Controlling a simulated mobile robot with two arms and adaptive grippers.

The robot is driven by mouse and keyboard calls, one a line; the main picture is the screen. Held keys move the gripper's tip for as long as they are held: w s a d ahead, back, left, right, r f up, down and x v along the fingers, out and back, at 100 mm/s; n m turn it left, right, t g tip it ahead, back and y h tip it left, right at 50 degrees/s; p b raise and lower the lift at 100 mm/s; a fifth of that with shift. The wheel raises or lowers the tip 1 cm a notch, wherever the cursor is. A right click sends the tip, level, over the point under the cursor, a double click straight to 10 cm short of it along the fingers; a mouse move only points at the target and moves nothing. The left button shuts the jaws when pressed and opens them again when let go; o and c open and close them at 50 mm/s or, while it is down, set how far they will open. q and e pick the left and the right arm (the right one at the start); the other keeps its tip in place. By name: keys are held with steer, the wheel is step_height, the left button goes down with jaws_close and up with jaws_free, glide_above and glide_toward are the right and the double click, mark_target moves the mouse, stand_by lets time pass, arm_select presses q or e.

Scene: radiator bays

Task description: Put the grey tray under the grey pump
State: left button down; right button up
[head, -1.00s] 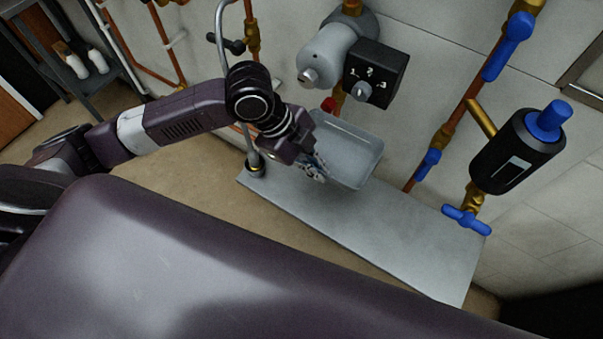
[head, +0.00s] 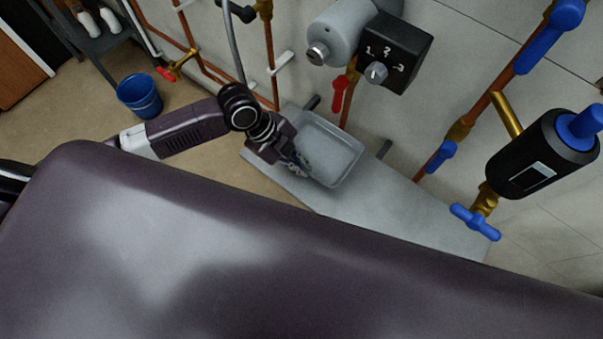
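The grey tray (head: 345,143) is a shallow open tray over the left part of a grey shelf plate, below the grey pump. My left gripper (head: 300,165) is at the tray's near left edge, with its fingers at the rim. It appears shut on that rim, though the fingertips are partly hidden and small. Whether the tray rests on the plate or hangs just above it is hard to tell. The grey pump (head: 341,32) is on the wall above the tray, with a black numbered dial box (head: 398,55) on its right. My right gripper is not in view.
The grey shelf plate (head: 420,215) has free room to the right of the tray. A red-handled valve (head: 340,92) hangs below the pump. A black pump with blue parts (head: 530,155) and blue valves stand at right. A blue bucket (head: 140,95) is on the floor at left.

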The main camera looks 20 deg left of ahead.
arm_select(q)
steer(key=shift+f, duration=2.9)
steer(key=c, duration=2.2)
jaws_free()
steer(key=shift+o, duration=0.2)
steer(key=shift+r, duration=0.25)
steer(key=v, duration=1.1)
steer(key=shift+a+r, duration=0.2)
steer(key=shift+r, duration=0.15)
